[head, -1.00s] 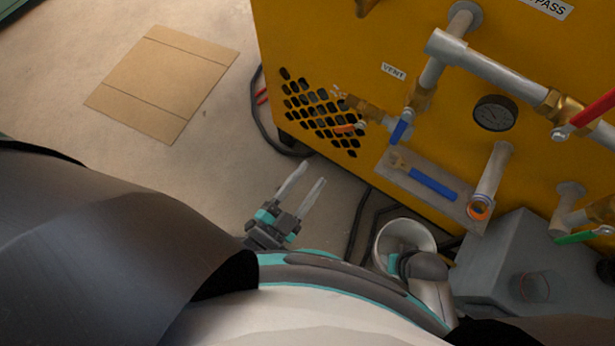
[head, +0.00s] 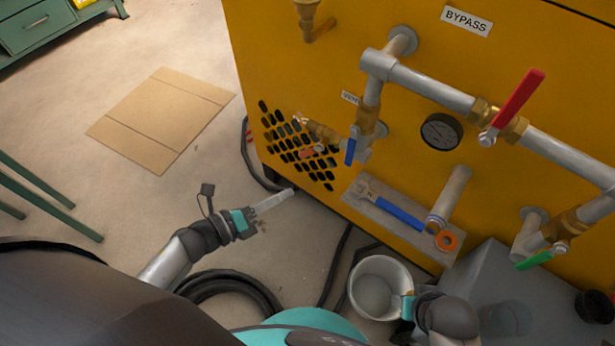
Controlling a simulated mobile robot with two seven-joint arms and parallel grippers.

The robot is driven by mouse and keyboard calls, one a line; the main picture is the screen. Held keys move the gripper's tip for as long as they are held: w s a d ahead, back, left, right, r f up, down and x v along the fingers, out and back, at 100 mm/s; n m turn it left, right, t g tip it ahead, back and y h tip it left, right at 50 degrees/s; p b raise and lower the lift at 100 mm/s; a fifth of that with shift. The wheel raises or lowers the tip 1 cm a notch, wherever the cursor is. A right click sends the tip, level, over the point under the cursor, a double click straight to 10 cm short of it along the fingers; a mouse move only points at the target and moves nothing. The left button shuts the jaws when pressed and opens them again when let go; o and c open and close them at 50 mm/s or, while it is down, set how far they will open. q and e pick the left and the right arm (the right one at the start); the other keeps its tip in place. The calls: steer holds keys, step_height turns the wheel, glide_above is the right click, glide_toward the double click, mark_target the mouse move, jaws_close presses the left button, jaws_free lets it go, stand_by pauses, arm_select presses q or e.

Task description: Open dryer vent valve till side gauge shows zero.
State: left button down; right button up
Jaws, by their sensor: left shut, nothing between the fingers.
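The VENT label (head: 350,97) is on the yellow cabinet, partly hidden by a pipe. Below it are a blue lever (head: 350,151) on the vertical pipe and a brass side fitting (head: 322,132) with an orange-red handle (head: 311,152) before the grille. The round dark gauge (head: 441,131) is to their right; its reading is too small to tell. My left gripper (head: 288,193) is shut and empty, low in front of the cabinet, apart from the valves. My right gripper (head: 404,306) is at the rim of a white bucket (head: 354,290); its fingers are hidden.
A shelf (head: 366,206) holds a blue-handled wrench (head: 392,211) under the pipes. A red lever (head: 520,100) and green lever (head: 541,260) are at right. A grey box (head: 485,275) stands below. Black hoses (head: 230,282) and flat cardboard (head: 160,120) lie on the floor.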

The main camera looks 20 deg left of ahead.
mark_target(310, 152)
arm_select(q)
steer(key=b+x, duration=0.3)
steer(key=x, duration=0.7)
steer(key=shift+w+a+r+p, duration=0.25)
steer(key=shift+a+r, duration=0.35)
steer(key=shift+a, duration=0.2)
steer(key=shift+w+a+r+p, duration=0.15)
steer(key=shift+w+a+r, duration=0.1)
steer(key=shift+a+r, duration=0.45)
arm_select(e)
steer(key=shift+t, duration=0.4)
steer(key=shift+w+a+r, duration=0.1)
steer(key=shift+w+r, duration=0.15)
steer(key=shift+r, duration=0.55)
steer(key=shift+w+r, duration=0.2)
steer(key=shift+r, duration=0.55)
steer(key=shift+w+a+r, duration=0.1)
steer(key=shift+w+r, duration=0.15)
steer(key=shift+r, duration=0.55)
arm_select(q)
steer(key=shift+a+f, duration=0.1)
steer(key=shift+f, duration=0.05)
steer(key=shift+a, duration=0.1)
steer(key=shift+w+a+m+p, duration=0.1)
steer(key=shift+a+m+p, duration=0.05)
steer(key=shift+m+p, duration=0.2)
arm_select(e)
steer(key=shift+s+f, duration=0.1)
steer(key=shift+f, duration=0.4)
